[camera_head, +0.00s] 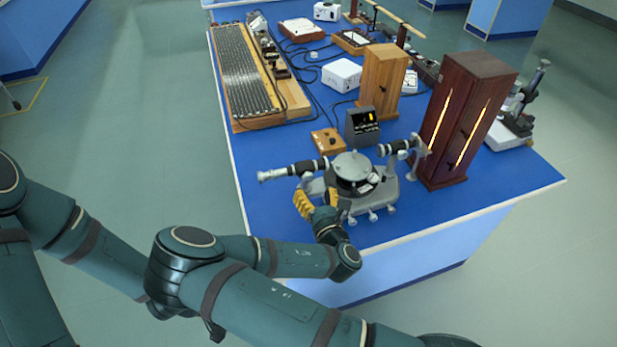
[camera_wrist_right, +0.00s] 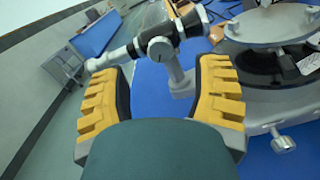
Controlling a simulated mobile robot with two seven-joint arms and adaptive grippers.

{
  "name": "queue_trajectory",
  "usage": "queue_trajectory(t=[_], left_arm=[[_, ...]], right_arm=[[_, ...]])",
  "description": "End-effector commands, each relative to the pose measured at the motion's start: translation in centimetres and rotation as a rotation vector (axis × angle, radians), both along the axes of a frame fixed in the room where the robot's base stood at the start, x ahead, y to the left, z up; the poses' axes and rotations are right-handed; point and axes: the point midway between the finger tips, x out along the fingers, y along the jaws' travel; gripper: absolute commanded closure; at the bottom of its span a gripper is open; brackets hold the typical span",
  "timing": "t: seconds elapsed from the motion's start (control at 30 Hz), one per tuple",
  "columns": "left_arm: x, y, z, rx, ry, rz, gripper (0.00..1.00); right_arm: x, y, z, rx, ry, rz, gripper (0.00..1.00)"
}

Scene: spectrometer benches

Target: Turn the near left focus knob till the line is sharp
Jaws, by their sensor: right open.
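The spectrometer (camera_head: 352,172) stands on the near part of the blue bench, with a round table in its middle. Its left telescope tube (camera_head: 290,169) points left; the same tube (camera_wrist_right: 125,58) crosses the right wrist view. A round grey knob (camera_wrist_right: 160,49) sits on the side of that tube, seen face on. My right gripper (camera_head: 318,194) is open and empty at the spectrometer's near left side. Its yellow fingers (camera_wrist_right: 156,78) stand apart on either side of the knob in the picture, not touching it. My left gripper is out of view.
A dark wooden lamp cabinet (camera_head: 468,118) with glowing slits stands on the right. A small dark box with a lit display (camera_head: 362,126) and a wooden box (camera_head: 328,140) stand behind the spectrometer. The bench (camera_head: 250,205) is bare at its near left edge.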

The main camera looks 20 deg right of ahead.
Motion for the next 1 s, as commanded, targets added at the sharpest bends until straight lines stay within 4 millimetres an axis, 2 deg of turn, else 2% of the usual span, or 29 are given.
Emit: queue_trajectory(t=[0.1, 0.3, 0.5, 0.77, 0.8, 0.93, 0.97, 1.0], left_arm=[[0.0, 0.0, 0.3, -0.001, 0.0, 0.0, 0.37], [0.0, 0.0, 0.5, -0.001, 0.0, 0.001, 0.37], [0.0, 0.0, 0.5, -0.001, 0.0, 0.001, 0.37], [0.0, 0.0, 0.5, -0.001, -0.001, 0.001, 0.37], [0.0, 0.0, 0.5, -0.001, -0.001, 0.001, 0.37], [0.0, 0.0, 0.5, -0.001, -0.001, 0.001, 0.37], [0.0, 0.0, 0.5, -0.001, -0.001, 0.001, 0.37], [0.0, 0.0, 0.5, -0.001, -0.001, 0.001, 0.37]], right_arm=[[2.3, 0.0, 0.1, 0.003, -0.002, -0.001, 0.37], [4.8, 0.0, 0.0, 0.003, 0.0, -0.001, 0.37], [5.8, 0.0, 0.0, 0.001, 0.001, -0.002, 0.37], [5.8, 0.0, 0.0, 0.001, 0.001, -0.002, 0.35], [5.8, 0.0, 0.0, 0.001, 0.001, -0.002, 0.49], [5.8, 0.0, 0.0, 0.001, 0.001, -0.002, 0.95], [5.8, 0.0, 0.0, 0.001, 0.001, -0.002, 1.0], [5.8, 0.0, 0.0, 0.001, 0.001, -0.002, 1.0]])
